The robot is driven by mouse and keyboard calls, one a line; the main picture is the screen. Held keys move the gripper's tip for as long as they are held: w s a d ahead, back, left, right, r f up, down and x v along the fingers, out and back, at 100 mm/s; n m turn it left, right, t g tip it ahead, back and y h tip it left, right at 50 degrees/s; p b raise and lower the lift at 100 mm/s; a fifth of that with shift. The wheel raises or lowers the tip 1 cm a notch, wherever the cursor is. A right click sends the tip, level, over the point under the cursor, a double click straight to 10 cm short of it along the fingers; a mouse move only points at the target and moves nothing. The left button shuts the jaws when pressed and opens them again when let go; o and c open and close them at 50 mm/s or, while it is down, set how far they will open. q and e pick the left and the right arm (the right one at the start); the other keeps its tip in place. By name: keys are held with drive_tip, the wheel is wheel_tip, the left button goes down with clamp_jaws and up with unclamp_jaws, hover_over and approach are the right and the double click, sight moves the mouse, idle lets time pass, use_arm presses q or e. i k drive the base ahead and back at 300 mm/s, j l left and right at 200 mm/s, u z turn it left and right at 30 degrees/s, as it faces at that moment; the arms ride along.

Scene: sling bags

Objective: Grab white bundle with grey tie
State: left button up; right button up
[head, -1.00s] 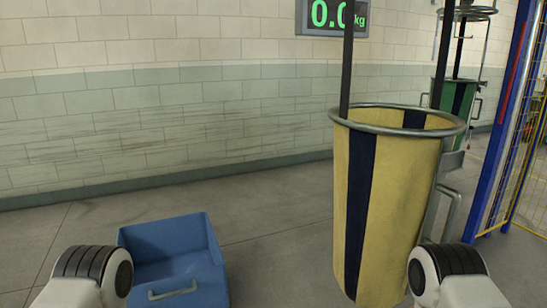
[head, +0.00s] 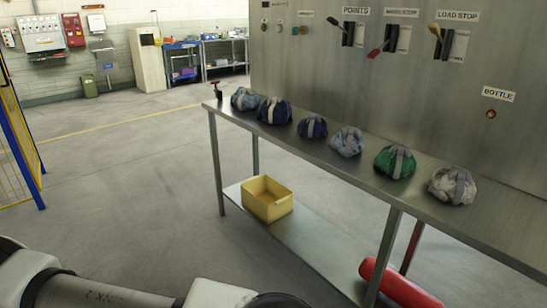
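The white bundle with a grey tie (head: 453,186) sits on the steel table (head: 330,165), the rightmost in a row of several bundles. Its cloth looks whitish and mottled, with a grey band over the top. A green bundle with a grey tie (head: 394,162) is just left of it, and a light blue-grey bundle (head: 346,142) is left of that. Parts of my arms show along the bottom edge, well short of the table. Neither gripper's fingers are in view.
Dark blue bundles (head: 274,111) sit farther along the table. A yellow bin (head: 267,198) and a red cylinder (head: 399,286) are on the lower shelf. A steel panel with levers (head: 400,70) rises behind the table. The floor at left is open; a blue-yellow fence (head: 22,140) stands at the left edge.

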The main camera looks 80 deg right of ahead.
sight(456, 186)
drive_tip(key=z, duration=3.95)
drive_tip(key=i+l+z, duration=0.1)
drive_tip(key=l, duration=0.3)
drive_tip(key=i+l+z, duration=0.15)
drive_tip(key=l, duration=0.2)
drive_tip(key=k, duration=0.05)
